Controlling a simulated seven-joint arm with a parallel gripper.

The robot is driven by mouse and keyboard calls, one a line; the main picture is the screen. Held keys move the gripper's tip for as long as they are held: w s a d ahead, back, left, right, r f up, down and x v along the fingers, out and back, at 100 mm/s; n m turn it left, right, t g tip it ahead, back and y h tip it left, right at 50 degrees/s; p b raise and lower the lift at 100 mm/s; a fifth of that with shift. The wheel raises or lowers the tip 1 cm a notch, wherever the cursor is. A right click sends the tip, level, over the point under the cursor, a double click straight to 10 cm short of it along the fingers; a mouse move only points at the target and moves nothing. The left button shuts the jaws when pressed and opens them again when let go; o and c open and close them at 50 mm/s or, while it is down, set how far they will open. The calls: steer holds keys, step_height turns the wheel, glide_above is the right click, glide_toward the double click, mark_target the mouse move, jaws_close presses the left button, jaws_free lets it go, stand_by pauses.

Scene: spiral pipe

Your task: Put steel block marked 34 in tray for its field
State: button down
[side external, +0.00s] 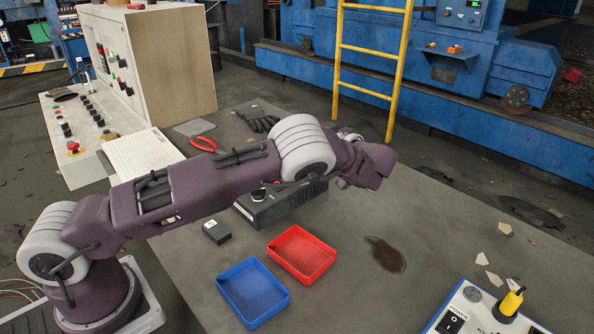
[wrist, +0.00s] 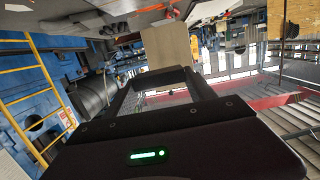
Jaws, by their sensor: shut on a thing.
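My gripper (wrist: 163,80) shows in the wrist view with its two dark fingers reaching away from the camera. A dark piece spans the gap at the fingertips, and the gripper is shut on it. I can read no number on it. In the side external view my gripper (side external: 352,180) is raised above the table, right of the dark device, turned so that its fingertips are mostly hidden. A blue tray (side external: 231,302) and a red tray (side external: 280,271) stand side by side at the front, both empty. A small dark block (side external: 216,232) lies left of them, its marking unreadable.
A dark device with a knob (side external: 262,210) stands below my forearm. Red pliers (side external: 206,144) and black gloves (side external: 263,124) lie behind. A dark stain (side external: 386,254) marks bare table right of the trays. A power box (side external: 468,311) stands front right.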

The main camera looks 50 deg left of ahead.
steer(key=shift+w+a+r, duration=0.15)
steer(key=shift+w+a, duration=0.05)
steer(key=shift+w, duration=0.1)
step_height(320, 180, down, 10)
steer(key=shift+r, duration=0.2)
steer(key=shift+f, duration=0.15)
steer(key=shift+c, duration=1.6)
jaws_free()
steer(key=shift+f, duration=0.1)
